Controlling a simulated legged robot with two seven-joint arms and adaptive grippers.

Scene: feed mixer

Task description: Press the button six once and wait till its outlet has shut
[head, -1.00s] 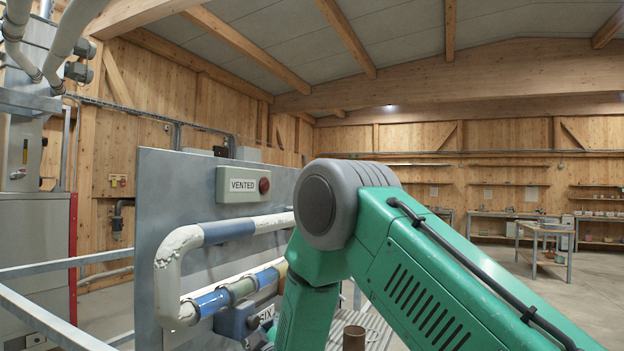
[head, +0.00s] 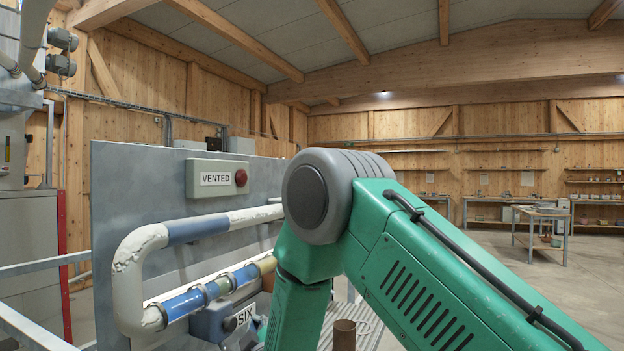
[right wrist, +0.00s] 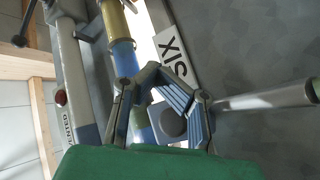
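The plate marked SIX (head: 243,318) sits by a blue-grey button box (head: 208,326) low on the grey panel, under the pipes. In the right wrist view the SIX plate (right wrist: 172,50) lies just past my fingertips. A dark round button (right wrist: 173,123) on a light blue-grey housing shows between my right fingers. My right gripper (right wrist: 157,78) has its fingertips drawn together; nothing is seen held. Whether it touches anything is unclear. In the head view my green forearm mostly hides that gripper. My left gripper is not in view. The outlet cannot be made out.
A box marked VENTED (head: 216,178) with a red round knob or lamp is on the panel (head: 120,185). A white pipe (head: 130,262) with coloured bands runs before it. A brown cylinder (head: 344,335) stands at the bottom. Metal rails are at left; open floor lies right.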

